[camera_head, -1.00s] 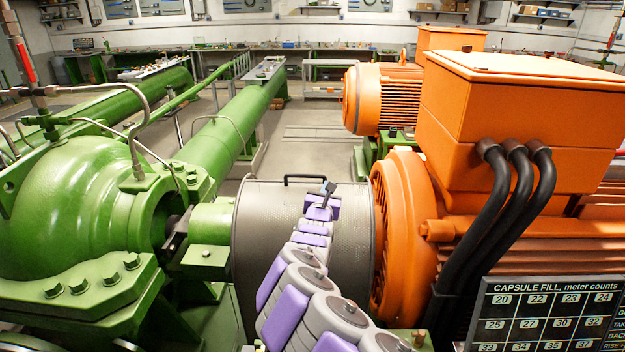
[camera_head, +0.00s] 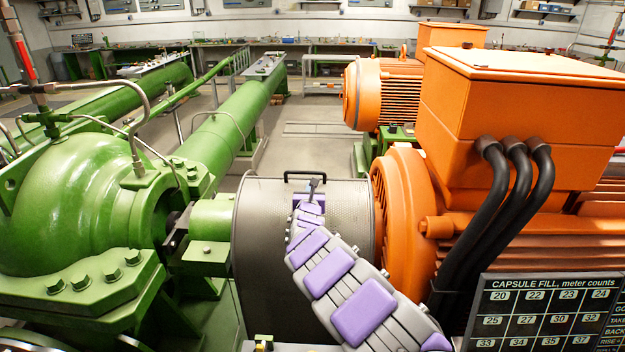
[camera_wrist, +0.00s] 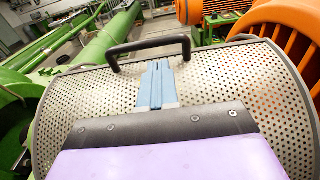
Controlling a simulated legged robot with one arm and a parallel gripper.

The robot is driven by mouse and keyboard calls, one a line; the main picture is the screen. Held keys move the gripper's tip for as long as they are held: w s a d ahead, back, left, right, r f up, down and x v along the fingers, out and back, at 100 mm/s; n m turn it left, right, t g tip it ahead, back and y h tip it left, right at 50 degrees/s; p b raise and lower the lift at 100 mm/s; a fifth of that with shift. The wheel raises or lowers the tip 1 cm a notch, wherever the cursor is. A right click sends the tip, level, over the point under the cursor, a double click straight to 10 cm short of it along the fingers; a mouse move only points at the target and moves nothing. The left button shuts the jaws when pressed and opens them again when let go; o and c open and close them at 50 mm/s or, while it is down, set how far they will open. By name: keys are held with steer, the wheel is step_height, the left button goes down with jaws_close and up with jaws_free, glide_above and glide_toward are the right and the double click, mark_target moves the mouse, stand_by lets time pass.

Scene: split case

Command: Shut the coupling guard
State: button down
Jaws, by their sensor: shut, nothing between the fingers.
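The coupling guard (camera_head: 265,245) is a grey perforated curved cover between the green pump (camera_head: 75,210) and the orange motor (camera_head: 405,205). Its black bar handle (camera_head: 305,174) stands at the top of the cover; it also shows in the wrist view (camera_wrist: 148,46). My gripper (camera_head: 312,186) reaches over the guard from the front. In the wrist view its blue-grey fingers (camera_wrist: 158,68) are together and empty, pointing at the handle from the near side, just below the bar. I cannot tell whether they touch the guard. My arm hides part of the guard's front.
Black cables (camera_head: 505,190) hang from the orange terminal box (camera_head: 525,100) at the right. A dark meter-count board (camera_head: 545,312) stands at the lower right. Thin pipes (camera_head: 135,120) rise over the pump. Open floor (camera_head: 310,145) lies behind the guard.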

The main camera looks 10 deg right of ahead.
steer(key=shift+p+x, duration=0.4)
steer(key=shift+x, duration=3.1)
steer(key=shift+w+d, duration=0.15)
steer(key=shift+w, duration=0.05)
